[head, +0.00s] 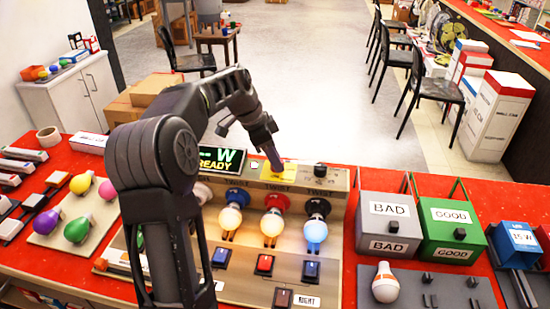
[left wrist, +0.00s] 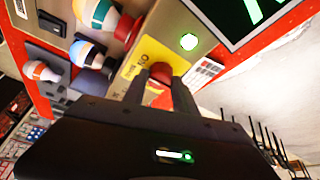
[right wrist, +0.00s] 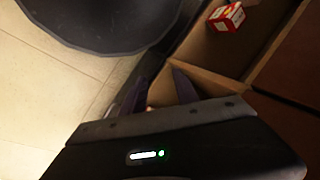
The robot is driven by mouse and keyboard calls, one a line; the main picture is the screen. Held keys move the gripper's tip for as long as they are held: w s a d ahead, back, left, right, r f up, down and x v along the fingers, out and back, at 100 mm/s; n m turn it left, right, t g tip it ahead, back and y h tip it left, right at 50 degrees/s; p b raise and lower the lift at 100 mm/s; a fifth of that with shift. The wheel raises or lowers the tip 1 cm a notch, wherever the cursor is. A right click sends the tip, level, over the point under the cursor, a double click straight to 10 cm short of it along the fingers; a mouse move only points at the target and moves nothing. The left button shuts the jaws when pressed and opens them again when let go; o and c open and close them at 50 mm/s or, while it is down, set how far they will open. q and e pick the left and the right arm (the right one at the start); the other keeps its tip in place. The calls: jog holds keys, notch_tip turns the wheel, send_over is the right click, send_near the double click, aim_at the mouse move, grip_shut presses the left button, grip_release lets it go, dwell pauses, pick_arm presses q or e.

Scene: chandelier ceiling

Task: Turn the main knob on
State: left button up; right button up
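A red knob (left wrist: 160,73) sits on a yellow plate (left wrist: 147,62) on the control panel. In the head view the yellow plate (head: 292,174) is near the panel's top, and my gripper covers the knob. My left gripper (left wrist: 160,85) is at the knob, with one finger on each side of it. Red fills most of the gap between the fingers; whether they press on it is hard to see. A green lamp (left wrist: 189,41) beside the plate is lit. My right gripper (right wrist: 158,88) is away from the panel, fingers apart, nothing seen between them.
A display (head: 221,160) reads "W READY". A black knob (head: 320,171) stands right of the yellow plate. BAD (head: 390,228) and GOOD (head: 452,228) bins are to the right. Cardboard boxes (head: 150,92) are behind the table.

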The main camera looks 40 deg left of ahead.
pick_arm(q)
jog(key=o, duration=0.4)
jog(key=v, duration=0.7)
jog(key=shift+s+a+r, duration=0.1)
jog(key=shift+s+r, duration=0.05)
jog(key=shift+r, duration=0.2)
dwell(0.4)
